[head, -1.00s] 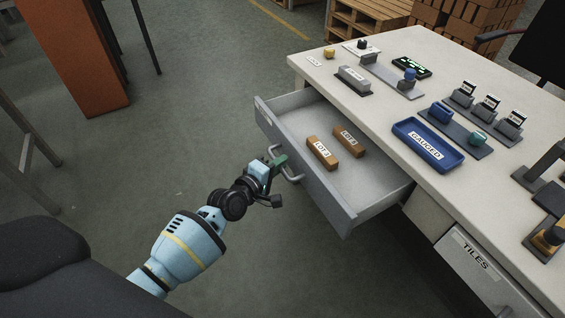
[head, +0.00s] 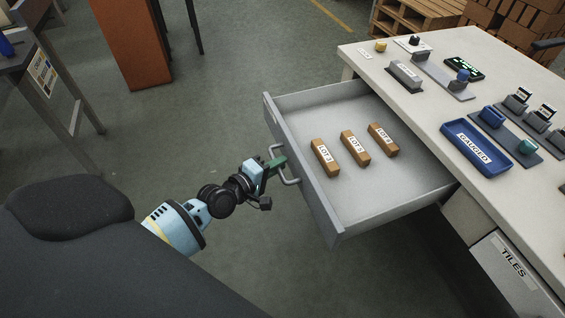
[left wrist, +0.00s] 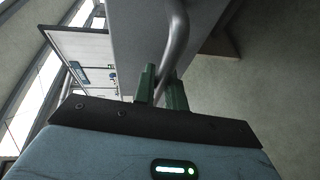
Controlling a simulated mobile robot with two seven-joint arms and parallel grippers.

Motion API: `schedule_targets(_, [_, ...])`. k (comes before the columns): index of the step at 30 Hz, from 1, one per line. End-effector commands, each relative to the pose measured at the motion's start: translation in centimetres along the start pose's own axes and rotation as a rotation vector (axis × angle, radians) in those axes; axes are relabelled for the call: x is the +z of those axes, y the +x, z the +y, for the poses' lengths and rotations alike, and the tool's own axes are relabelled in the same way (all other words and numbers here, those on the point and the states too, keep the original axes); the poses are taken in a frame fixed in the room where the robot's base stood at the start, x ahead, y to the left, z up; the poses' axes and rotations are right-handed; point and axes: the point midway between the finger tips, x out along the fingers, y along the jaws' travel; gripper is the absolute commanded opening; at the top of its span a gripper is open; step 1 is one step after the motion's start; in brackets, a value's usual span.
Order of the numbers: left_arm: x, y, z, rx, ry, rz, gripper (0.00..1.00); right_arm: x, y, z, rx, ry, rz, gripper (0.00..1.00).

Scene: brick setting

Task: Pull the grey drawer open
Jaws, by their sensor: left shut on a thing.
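The grey drawer (head: 318,205) stands well out from the white-topped desk. Its inside shows, with three brown blocks lying in it: LOT 2 (head: 325,157), another LOT block (head: 354,148) and one farther back (head: 383,139). The drawer's bar handle (head: 291,180) is on its front face. My left gripper (head: 279,164), with green fingers, is shut on this handle. In the left wrist view the fingers (left wrist: 161,90) are on either side of the handle bar (left wrist: 178,40). My right gripper is not in view.
The desk top (head: 420,110) carries a blue GAUGED tray (head: 478,148), holders and small parts. A TILES drawer front (head: 512,270) is lower right. An orange cabinet (head: 135,45) stands at the back left. The floor left of the drawer is clear.

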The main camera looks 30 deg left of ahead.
Motion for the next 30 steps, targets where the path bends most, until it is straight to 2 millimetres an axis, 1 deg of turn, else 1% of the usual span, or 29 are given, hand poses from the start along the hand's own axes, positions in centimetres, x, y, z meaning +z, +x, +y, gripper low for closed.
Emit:
schedule_targets(8, [-0.1, 0.0, 0.0, 0.002, 0.0, 0.002, 0.0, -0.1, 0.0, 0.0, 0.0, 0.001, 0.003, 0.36])
schedule_targets(9, [-0.1, 0.0, 0.0, 0.002, 0.0, 0.002, 0.15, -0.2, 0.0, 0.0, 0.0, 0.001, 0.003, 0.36])
schedule_targets(13, [-0.1, 0.0, 0.0, 0.001, 0.0, 0.002, 0.32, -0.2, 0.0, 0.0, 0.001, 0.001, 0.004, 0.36])
schedule_targets(14, [-0.1, 0.0, 0.0, 0.001, 0.0, 0.002, 0.34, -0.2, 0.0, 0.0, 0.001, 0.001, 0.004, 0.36])
schedule_targets(23, [0.0, -0.2, 0.0, 0.0, 0.0, 0.001, 0.34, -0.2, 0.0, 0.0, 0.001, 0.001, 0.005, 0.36])
schedule_targets(26, [0.0, -1.0, 0.0, 0.0, 0.0, 0.001, 0.34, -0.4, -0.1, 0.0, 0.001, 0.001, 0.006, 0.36])
schedule_targets(30, [0.0, -2.9, 0.0, -0.002, 0.001, 0.0, 0.34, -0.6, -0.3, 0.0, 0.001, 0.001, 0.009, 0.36])
